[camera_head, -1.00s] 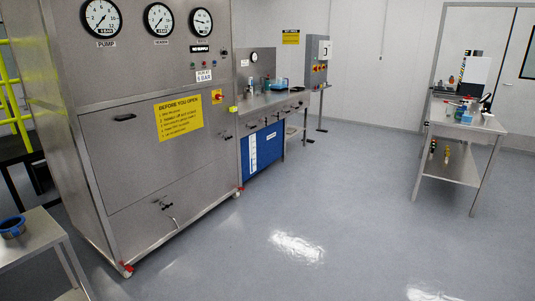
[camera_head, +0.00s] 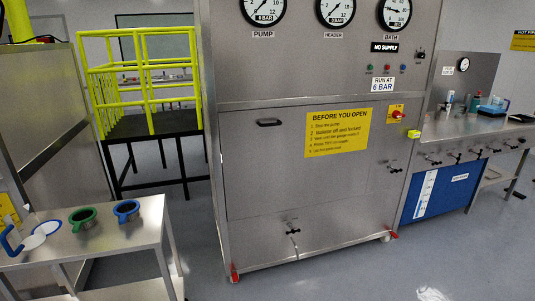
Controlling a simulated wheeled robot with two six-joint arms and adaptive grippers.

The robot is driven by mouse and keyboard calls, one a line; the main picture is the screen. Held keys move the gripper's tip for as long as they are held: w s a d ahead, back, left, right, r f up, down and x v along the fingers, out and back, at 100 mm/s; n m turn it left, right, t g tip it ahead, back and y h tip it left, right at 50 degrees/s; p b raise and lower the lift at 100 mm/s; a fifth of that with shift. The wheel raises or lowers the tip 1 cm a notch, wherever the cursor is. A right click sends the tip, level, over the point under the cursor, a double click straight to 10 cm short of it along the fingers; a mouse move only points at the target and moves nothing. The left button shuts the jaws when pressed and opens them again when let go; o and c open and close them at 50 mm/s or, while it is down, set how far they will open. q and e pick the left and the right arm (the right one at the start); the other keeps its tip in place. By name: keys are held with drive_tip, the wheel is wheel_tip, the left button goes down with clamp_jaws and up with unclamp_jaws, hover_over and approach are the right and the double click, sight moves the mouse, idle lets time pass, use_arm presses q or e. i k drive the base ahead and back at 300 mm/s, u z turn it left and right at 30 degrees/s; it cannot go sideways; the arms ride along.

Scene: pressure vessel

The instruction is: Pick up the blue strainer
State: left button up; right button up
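A steel side table (camera_head: 155,231) stands at the lower left. On it, a blue-rimmed round piece with a short handle (camera_head: 127,208) sits near the right end; it looks like a strainer. A green-rimmed piece of similar shape (camera_head: 80,217) is left of it. Further left, a flat whitish disc with a blue rim (camera_head: 35,242) lies near a blue curved handle (camera_head: 8,243); I cannot tell whether these two are joined. Neither of my grippers is in view.
A large steel cabinet (camera_head: 260,180) with gauges stands right of the side table. A yellow-railed platform (camera_head: 155,125) is behind, and a steel bench (camera_head: 470,128) is at the right. Grey floor (camera_head: 360,280) is open in front of the cabinet.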

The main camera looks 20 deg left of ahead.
sight(128, 211)
drive_tip(key=u, duration=0.7)
drive_tip(key=i, duration=1.55)
drive_tip(key=u, duration=0.55)
